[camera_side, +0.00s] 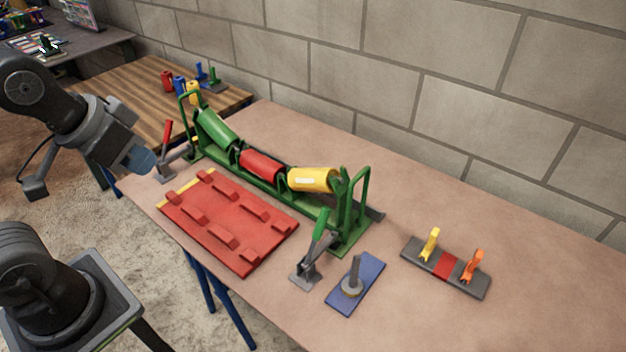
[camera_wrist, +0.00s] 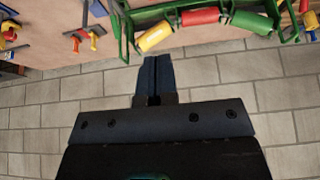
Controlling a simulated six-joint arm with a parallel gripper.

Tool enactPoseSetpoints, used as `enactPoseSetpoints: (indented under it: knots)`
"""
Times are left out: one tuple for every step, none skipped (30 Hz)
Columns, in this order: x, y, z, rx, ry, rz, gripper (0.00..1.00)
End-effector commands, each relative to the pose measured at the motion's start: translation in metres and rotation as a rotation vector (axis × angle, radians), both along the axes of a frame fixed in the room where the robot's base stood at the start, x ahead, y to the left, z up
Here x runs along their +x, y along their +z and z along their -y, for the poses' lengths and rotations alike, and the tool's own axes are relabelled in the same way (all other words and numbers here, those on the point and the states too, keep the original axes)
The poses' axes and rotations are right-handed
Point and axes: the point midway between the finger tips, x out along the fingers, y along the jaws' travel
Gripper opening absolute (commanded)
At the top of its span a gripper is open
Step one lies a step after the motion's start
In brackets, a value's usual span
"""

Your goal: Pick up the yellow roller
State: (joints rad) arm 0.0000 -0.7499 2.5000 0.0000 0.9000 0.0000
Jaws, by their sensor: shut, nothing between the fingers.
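The yellow roller (camera_side: 312,179) sits at the right end of the green frame (camera_side: 348,238) on the table, in line with a red roller (camera_side: 261,165) and a green roller (camera_side: 217,130). In the wrist view the yellow roller (camera_wrist: 155,36) is at the top, left of the red roller (camera_wrist: 200,16) and the green roller (camera_wrist: 250,22). My gripper (camera_side: 143,163) is up at the left of the side view, apart from the rollers. In the wrist view its dark fingers (camera_wrist: 153,75) are together and empty.
A red plate with raised blocks (camera_side: 225,222) lies in front of the frame. Lever clamps stand at its left (camera_side: 172,160) and right (camera_side: 310,262). A blue plate with a post (camera_side: 356,284) and a grey fixture (camera_side: 446,266) lie right. A brick wall (camera_side: 400,60) stands behind.

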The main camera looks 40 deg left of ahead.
Motion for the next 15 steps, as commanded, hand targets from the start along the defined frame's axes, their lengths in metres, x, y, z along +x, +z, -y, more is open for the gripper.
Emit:
enactPoseSetpoints:
  knots:
    - [0.0000, 0.0000, 0.0000, 0.000, 0.000, 0.000, 0.00]
    - [0.0000, 0.0000, 0.0000, 0.000, 0.000, 0.000, 0.03]
    - [0.0000, 0.0000, 0.0000, 0.000, 0.000, 0.000, 0.07]
    - [0.0000, 0.0000, 0.0000, 0.000, 0.000, 0.000, 0.10]
    - [0.0000, 0.0000, 0.0000, 0.000, 0.000, 0.000, 0.12]
    - [0.0000, 0.0000, 0.0000, 0.000, 0.000, 0.000, 0.16]
    - [0.0000, 0.0000, 0.0000, 0.000, 0.000, 0.000, 0.19]
    - [0.0000, 0.0000, 0.0000, 0.000, 0.000, 0.000, 0.22]
    - [0.0000, 0.0000, 0.0000, 0.000, 0.000, 0.000, 0.26]
    - [0.0000, 0.0000, 0.0000, 0.000, 0.000, 0.000, 0.29]
    - [0.0000, 0.0000, 0.0000, 0.000, 0.000, 0.000, 0.32]
    - [0.0000, 0.0000, 0.0000, 0.000, 0.000, 0.000, 0.35]
    - [0.0000, 0.0000, 0.0000, 0.000, 0.000, 0.000, 0.38]
    - [0.0000, 0.0000, 0.0000, 0.000, 0.000, 0.000, 0.41]
    - [0.0000, 0.0000, 0.0000, 0.000, 0.000, 0.000, 0.45]
